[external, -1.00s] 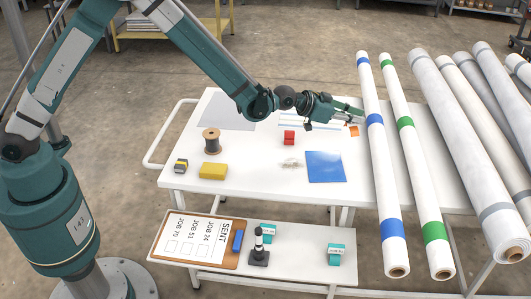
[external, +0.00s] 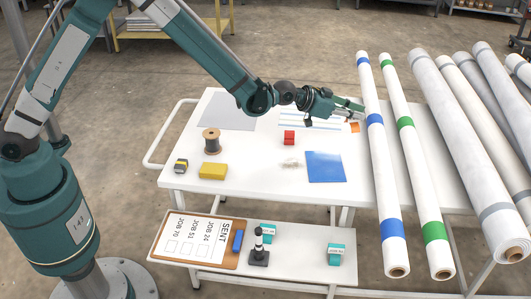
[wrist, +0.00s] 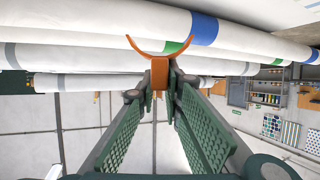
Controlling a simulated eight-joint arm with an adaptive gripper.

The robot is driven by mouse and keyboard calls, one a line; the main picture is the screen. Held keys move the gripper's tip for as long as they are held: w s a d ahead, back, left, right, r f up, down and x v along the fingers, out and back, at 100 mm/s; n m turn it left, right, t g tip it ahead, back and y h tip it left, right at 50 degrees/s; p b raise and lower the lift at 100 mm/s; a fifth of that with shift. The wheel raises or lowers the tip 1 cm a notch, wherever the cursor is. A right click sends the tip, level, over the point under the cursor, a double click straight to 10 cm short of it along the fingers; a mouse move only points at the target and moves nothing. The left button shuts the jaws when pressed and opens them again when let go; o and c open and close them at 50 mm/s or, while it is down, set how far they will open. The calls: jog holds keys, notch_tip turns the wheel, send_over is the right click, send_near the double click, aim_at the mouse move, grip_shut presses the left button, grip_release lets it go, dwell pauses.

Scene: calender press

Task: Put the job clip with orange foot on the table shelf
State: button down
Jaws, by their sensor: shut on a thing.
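The orange job clip (wrist: 160,74) is between my fingertips; its curved orange part opens towards the white rolls in the wrist view. In the external view the orange piece (external: 354,127) shows just left of the blue-banded roll. My gripper (external: 352,107) is shut on it, over the table's right part. I cannot tell whether the clip touches the roll. The table shelf (external: 300,276) is the low white shelf at the front. Two teal job clips (external: 335,254) (external: 268,233) stand on it.
The shelf also holds a clipboard (external: 199,240) and a black stamp (external: 259,250). On the table are a spool (external: 211,141), a yellow block (external: 213,171), a red piece (external: 289,137) and a blue sheet (external: 325,166). A blue-banded roll (external: 383,170) and other rolls fill the right.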

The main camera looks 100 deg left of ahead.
jog(key=s+d+r+m+h, duration=0.2)
jog(key=s+d, duration=0.4)
jog(key=d, duration=0.9)
jog(key=s+d+r+m+h, duration=0.3)
jog(key=s+d, duration=0.4)
jog(key=d, duration=0.8)
jog(key=s+d+r+m+h, duration=0.2)
jog(key=s+d, duration=0.4)
jog(key=d, duration=0.9)
jog(key=shift+s+r+h, duration=0.4)
jog(key=shift+r+h, duration=0.1)
jog(key=shift+h, duration=0.3)
jog(key=shift+r, duration=0.15)
